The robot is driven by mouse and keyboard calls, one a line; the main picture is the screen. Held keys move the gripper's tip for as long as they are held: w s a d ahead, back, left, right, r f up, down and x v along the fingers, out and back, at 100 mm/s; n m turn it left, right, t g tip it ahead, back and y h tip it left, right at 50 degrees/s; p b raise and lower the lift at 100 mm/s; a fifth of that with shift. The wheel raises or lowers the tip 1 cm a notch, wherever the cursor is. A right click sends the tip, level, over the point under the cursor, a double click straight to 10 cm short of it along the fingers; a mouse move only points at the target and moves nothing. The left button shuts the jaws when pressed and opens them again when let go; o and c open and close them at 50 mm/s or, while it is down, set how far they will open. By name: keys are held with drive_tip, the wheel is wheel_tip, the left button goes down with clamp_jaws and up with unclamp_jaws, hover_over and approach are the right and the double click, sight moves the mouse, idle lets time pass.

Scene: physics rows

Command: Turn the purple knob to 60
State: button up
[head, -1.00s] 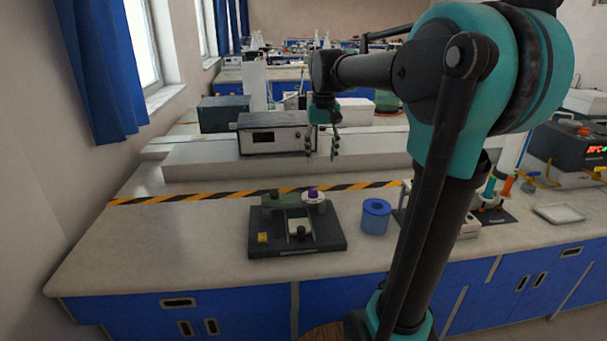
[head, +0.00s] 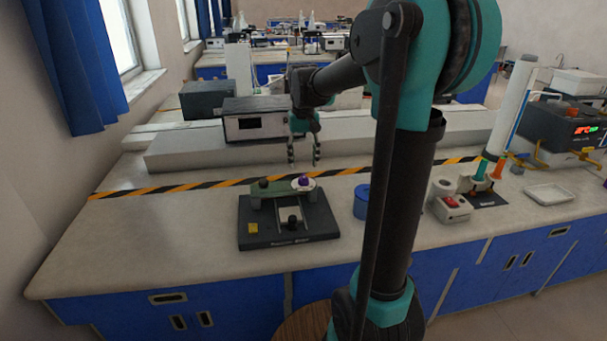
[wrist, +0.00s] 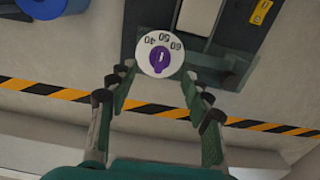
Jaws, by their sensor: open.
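The purple knob (head: 304,182) sits on a round white dial (wrist: 172,68) at the back right of a dark device (head: 289,228) on the bench. In the wrist view the purple knob (wrist: 158,62) is at upper middle, with 40, 50 and 60 readable on the dial's far edge. A pale mark shows on the knob, but I cannot tell the exact setting. My gripper (head: 303,164) is open and empty, just above the knob and pointing down. In the wrist view my gripper's fingers (wrist: 158,82) stand apart on either side of the dial; contact is not visible.
A striped tape line (head: 210,185) and a box instrument (head: 258,121) lie behind. The bench left of the device is clear.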

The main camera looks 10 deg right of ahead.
sight(304, 175)
drive_tip(key=shift+f, duration=2.65)
drive_tip(key=shift+c, duration=0.5)
clamp_jaws()
drive_tip(key=m, duration=0.4)
drive_tip(key=shift+m, duration=2.5)
